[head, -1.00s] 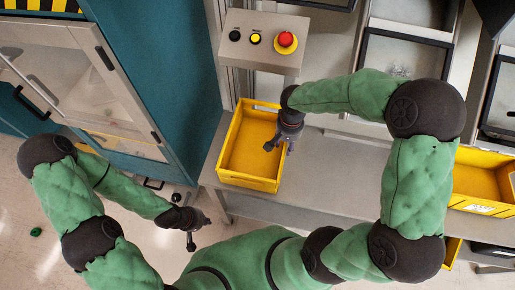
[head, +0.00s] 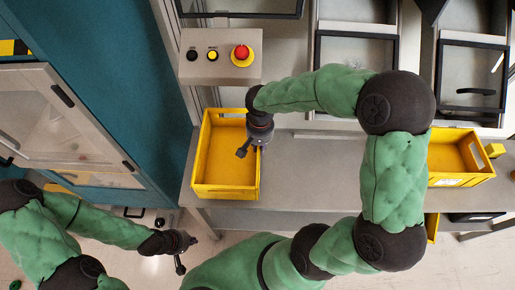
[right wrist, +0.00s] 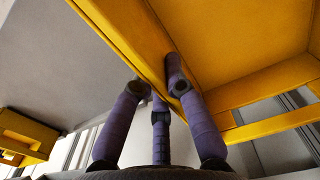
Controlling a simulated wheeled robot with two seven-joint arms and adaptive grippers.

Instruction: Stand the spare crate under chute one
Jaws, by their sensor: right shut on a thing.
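A yellow open crate (head: 197,160) sits at the left end of the grey bench in the head view and looks empty. My right gripper (head: 252,146) is shut on its right wall. In the right wrist view the fingers (right wrist: 165,85) straddle the rim of the yellow crate (right wrist: 235,45). My left gripper (head: 186,254) is empty, with its fingers apart, in front of the bench's left end. Chutes with black frames (head: 356,32) stand behind the bench; no number is readable on them.
Another yellow crate (head: 458,181) with a white label stands on the bench (head: 300,180) at the right; a small yellow block (head: 495,150) is beside it. A button panel (head: 220,70) stands behind the held crate. A teal cabinet (head: 110,60) is at the left. Bare bench lies between the crates.

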